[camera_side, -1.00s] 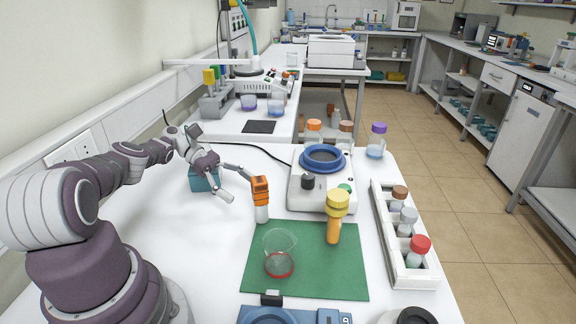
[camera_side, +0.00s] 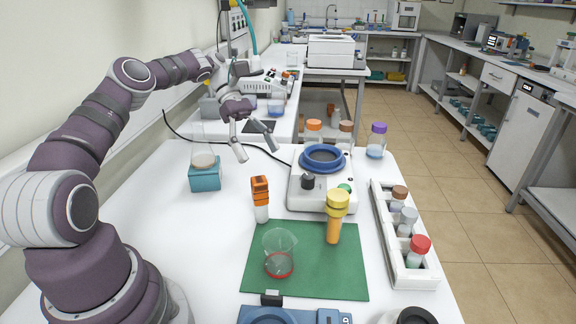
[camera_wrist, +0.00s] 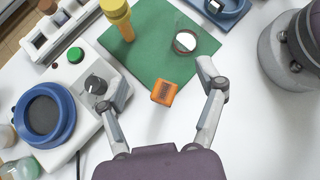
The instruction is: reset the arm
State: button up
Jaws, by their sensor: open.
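My gripper (camera_side: 255,143) is open and empty, raised above the white table behind the orange-capped device in the side view. In the wrist view my gripper (camera_wrist: 158,82) has its two fingers spread wide. The orange-capped device (camera_side: 261,198) stands upright on the table at the left edge of the green mat, and its orange top (camera_wrist: 164,92) shows between the fingers in the wrist view, well below them. A teal block (camera_side: 205,178) with a pale round top stands to the left, apart from my gripper.
A white hotplate with a blue ring (camera_side: 323,158) stands right of my gripper. A green mat (camera_side: 345,278) holds a glass beaker (camera_side: 279,254) and a yellow-capped bottle (camera_side: 336,216). A white rack (camera_side: 389,232) with several capped vials lies at right.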

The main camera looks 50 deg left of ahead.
jog(key=s+d+r+m+g+y, duration=0.1)
jog(key=s+d+r+m+y, duration=0.25)
jog(key=d+m+y, duration=0.45)
jog(key=s+d+r+m+t+y, duration=0.1)
jog(key=s+r+m+t, duration=0.1)
jog(key=s+m+t, duration=0.4)
jog(key=s+m, duration=0.3)
jog(key=m, duration=0.3)
jog(key=shift+r+m+y, duration=0.3)
